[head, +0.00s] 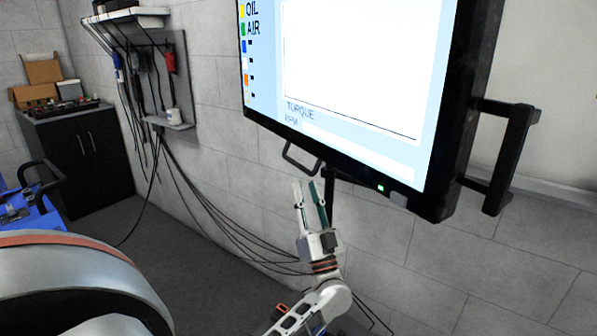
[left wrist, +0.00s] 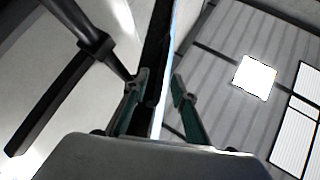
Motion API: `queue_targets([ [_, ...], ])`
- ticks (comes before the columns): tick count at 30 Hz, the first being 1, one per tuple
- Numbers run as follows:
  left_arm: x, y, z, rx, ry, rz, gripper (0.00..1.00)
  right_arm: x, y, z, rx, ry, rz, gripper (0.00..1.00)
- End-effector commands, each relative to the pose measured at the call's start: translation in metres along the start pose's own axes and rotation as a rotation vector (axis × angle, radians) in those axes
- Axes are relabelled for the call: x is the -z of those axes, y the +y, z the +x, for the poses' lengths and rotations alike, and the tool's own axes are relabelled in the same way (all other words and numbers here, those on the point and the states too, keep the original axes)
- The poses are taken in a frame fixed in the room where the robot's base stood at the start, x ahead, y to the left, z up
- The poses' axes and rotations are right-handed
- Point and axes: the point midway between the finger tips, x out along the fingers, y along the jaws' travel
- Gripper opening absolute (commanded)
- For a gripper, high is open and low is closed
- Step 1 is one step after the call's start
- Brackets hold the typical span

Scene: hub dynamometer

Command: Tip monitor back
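The monitor (head: 345,85) is a large black-framed screen, seen from its front and right side, on a dark post (head: 329,190). A black side handle (head: 500,155) stands out at its right, and a smaller black loop handle (head: 303,163) hangs under its lower edge. My left gripper (head: 306,190) points up just below that edge, near the loop handle and post. It is open. In the left wrist view its fingers (left wrist: 158,90) are apart, with the monitor's thin edge (left wrist: 158,55) in line between them. I cannot tell whether they touch it. My right gripper is not in view.
A dark cabinet (head: 85,160) with boxes stands at the far left. A wall shelf (head: 125,17) and panel carry hanging cables (head: 200,205). A blue cart (head: 30,210) and a large rounded silver-grey object (head: 70,280) are at the lower left. The middle floor is clear.

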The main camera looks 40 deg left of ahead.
Motion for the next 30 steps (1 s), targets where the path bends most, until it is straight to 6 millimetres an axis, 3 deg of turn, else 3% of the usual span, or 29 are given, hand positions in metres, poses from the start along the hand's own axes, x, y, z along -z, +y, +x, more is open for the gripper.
queue_targets([
  [18,-0.003,-0.005,0.076,0.025,-0.013,0.012,0.26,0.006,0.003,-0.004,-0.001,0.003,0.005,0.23],
  [29,-0.004,-0.005,0.081,0.024,-0.014,0.013,0.26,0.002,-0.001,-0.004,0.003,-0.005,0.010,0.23],
  [30,-0.004,-0.005,0.081,0.024,-0.014,0.013,0.21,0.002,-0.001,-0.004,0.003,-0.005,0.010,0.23],
])
